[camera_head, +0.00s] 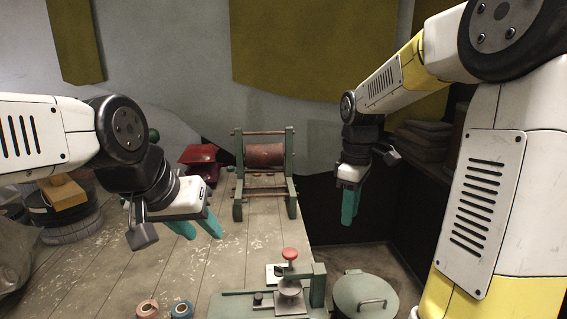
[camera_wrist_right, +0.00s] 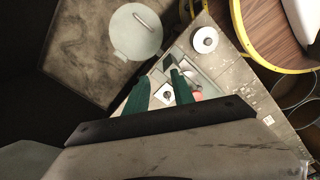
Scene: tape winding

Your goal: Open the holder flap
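The holder appears to be the green device (camera_head: 240,305) at the front edge of the head view, with a red knob (camera_head: 289,254) above a round metal part and an upright block (camera_head: 318,285) at its right. I cannot tell which part is the flap. My left gripper (camera_head: 200,232) is open and empty above the table, left of and behind the device. My right gripper (camera_head: 348,224) is open and empty, in the air behind and right of it; its fingers (camera_wrist_right: 161,80) are apart.
A pink tape roll (camera_head: 147,309) and a blue one (camera_head: 182,310) lie left of the device. A lidded round container (camera_head: 364,295) stands at its right. A frame with a red drum (camera_head: 265,156) stands at the back. The middle of the wooden table (camera_head: 235,262) is clear.

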